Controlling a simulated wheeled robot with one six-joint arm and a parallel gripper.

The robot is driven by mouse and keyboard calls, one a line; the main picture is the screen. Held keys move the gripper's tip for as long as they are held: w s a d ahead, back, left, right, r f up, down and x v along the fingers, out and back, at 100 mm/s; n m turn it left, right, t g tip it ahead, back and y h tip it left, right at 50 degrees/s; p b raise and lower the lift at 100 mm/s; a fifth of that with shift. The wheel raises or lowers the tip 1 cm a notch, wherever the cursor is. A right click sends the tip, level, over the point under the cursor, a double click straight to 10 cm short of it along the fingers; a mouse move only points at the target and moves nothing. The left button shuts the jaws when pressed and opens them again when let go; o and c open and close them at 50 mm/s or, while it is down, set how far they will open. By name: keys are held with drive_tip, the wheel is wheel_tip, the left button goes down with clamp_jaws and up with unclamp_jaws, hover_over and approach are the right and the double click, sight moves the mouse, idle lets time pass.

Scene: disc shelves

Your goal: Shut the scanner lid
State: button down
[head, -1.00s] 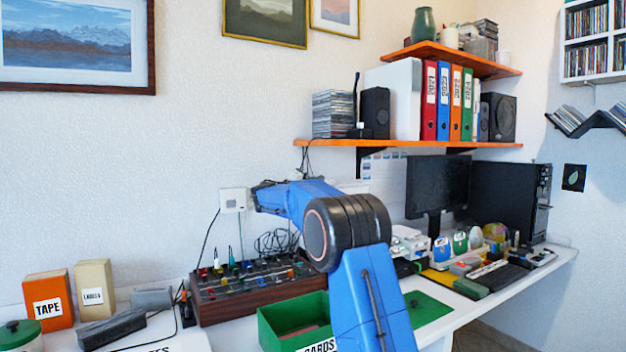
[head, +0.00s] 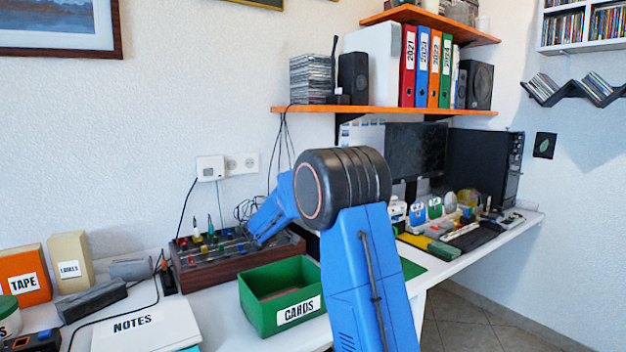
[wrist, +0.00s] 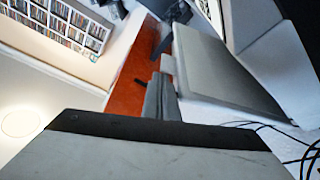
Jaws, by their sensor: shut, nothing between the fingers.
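In the wrist view, a flat grey panel with a pale rim, apparently the scanner lid (wrist: 218,68), lies just right of my fingers. A pale surface, probably the scanner body (wrist: 262,78), lies along its right side. I cannot tell how far the lid stands open. My gripper (wrist: 160,84) is shut and empty, its grey fingers close to the panel's left edge; contact is unclear. In the head view the gripper and scanner are hidden behind my blue arm and its black joint.
Left of my arm are a knobbed mixer (head: 232,252), a green CARDS box (head: 283,290) and a NOTES stack (head: 150,330). An orange shelf (head: 400,111) overhangs the desk; a monitor (head: 417,152) stands right. Loose cables (wrist: 305,152) show in the wrist view.

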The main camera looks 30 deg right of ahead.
drive_tip(key=shift+s+f, duration=0.2)
drive_tip(key=shift+f, duration=0.6)
drive_tip(key=shift+s+f, duration=0.25)
drive_tip(key=shift+f, duration=0.55)
drive_tip(key=shift+s+f, duration=0.2)
drive_tip(key=shift+f, duration=0.6)
drive_tip(key=shift+r, duration=0.1)
